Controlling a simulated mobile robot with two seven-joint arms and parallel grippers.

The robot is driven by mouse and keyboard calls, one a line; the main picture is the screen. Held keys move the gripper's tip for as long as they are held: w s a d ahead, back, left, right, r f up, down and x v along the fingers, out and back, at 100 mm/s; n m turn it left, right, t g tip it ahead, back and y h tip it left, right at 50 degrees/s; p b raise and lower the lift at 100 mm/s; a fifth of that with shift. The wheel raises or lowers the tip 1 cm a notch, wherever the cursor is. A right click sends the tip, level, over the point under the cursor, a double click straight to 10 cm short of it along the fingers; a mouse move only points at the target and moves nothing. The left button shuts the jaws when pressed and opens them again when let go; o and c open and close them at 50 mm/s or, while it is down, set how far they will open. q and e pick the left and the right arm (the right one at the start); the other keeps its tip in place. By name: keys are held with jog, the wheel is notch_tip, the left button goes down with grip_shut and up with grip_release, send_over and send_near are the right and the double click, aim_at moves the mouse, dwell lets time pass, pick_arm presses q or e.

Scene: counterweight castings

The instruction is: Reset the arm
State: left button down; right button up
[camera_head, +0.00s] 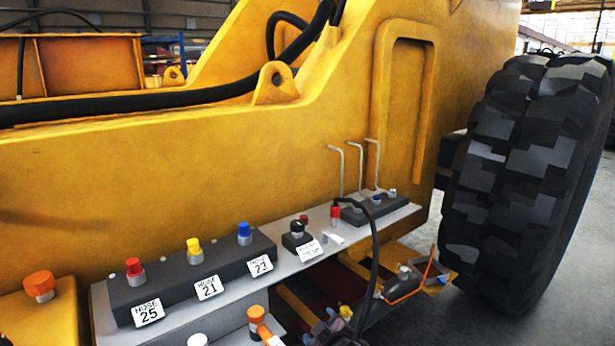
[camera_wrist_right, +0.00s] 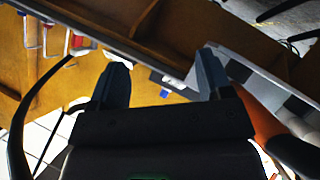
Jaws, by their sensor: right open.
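My right gripper (camera_wrist_right: 162,72) shows in the right wrist view with its two dark fingers spread apart. Nothing is held between them; yellow and grey structure lies behind the gap. In the head view I cannot make out my right gripper for certain; dark and purple parts at the bottom edge are too unclear to name. My left gripper is in neither view.
A yellow machine body (camera_head: 180,170) fills the head view. A grey shelf (camera_head: 290,262) carries a dark block (camera_head: 190,285) with red, yellow and blue caps and labels. A black cable (camera_head: 374,255) hangs before it. A large tyre (camera_head: 525,180) stands right.

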jog(key=s+d+f+m+h, duration=0.1)
jog(key=s+d+m, duration=0.2)
jog(key=s+d, duration=0.4)
jog(key=s+d+f+m+h, duration=0.1)
jog(key=s+d+f+m, duration=0.1)
jog(key=s+d, duration=0.5)
jog(key=s+d+f+m+h+p, duration=0.1)
jog(key=s+d+m, duration=0.3)
jog(key=s, duration=1)
jog(key=d+f, duration=0.1)
jog(key=d, duration=0.2)
jog(key=shift+s+d+h, duration=0.3)
jog(key=shift+s, duration=0.1)
jog(key=shift+m+g+h, duration=0.3)
jog(key=shift+m+g, duration=0.1)
jog(key=shift+g, duration=0.5)
jog(key=s+f, duration=0.1)
jog(key=s, duration=0.1)
jog(key=s+d+f, duration=0.1)
jog(key=s+f, duration=0.1)
jog(key=s, duration=0.1)
jog(key=s+d+f, duration=0.1)
jog(key=s, duration=0.2)
jog(key=shift+d+f, duration=0.1)
jog(key=shift+f, duration=0.05)
jog(key=shift+c, duration=0.3)
